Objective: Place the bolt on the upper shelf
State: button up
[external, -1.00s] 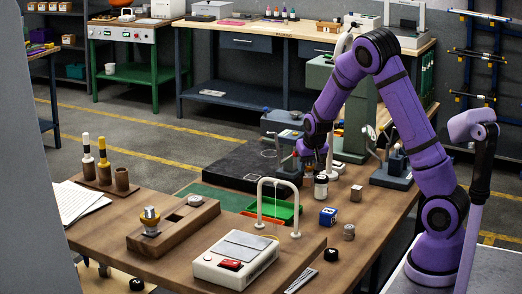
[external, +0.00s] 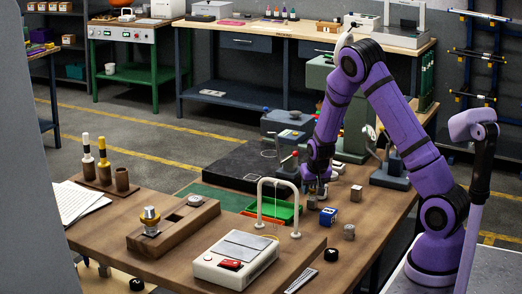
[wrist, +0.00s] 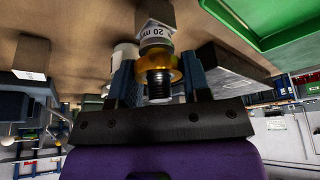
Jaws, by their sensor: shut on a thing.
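My gripper (wrist: 159,84) is shut on what looks like the bolt (wrist: 158,88). In the wrist view its dark threaded end points toward the camera between the two fingers. A gold collar sits around it, and a piece with a white "20 mm" label lies beyond; I cannot tell if that piece is part of the bolt. In the external view my gripper (external: 318,188) is low over the right part of the wooden table, and the bolt is hard to make out. I cannot tell which surface is the upper shelf.
A green tray (external: 286,211) under a white arch stands left of my gripper. A white scale (external: 235,262) and a wooden block with holes (external: 187,228) are farther left.

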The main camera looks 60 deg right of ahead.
jog(key=shift+f, duration=0.15)
jog(key=o, duration=1.2)
jog(key=shift+f, duration=0.1)
jog(key=s+a+r+n+y, duration=0.1)
jog(key=s+a+r, duration=0.4)
jog(key=r, duration=0.4)
jog(key=s+a+r+n+t+y, duration=0.1)
jog(key=s+a+r+n, duration=0.1)
jog(key=s+a+r, duration=0.35)
jog(key=s+a+r+n+y, duration=0.1)
jog(key=s+a+r, duration=0.2)
jog(key=a+r, duration=0.55)
jog(key=s+a+r+n, duration=0.2)
jog(key=s+a+r, duration=0.1)
jog(key=s, duration=0.6)
jog(key=s+a+r+n+t, duration=0.1)
jog(key=s+a+r, duration=0.3)
jog(key=s, duration=0.5)
notch_tip(320, 180, up, 2)
jog(key=shift+s+r+n, duration=0.1)
jog(key=shift+s+n, duration=0.15)
jog(key=shift+n, duration=0.65)
jog(key=shift+o, duration=0.5)
jog(key=shift+s, duration=0.3)
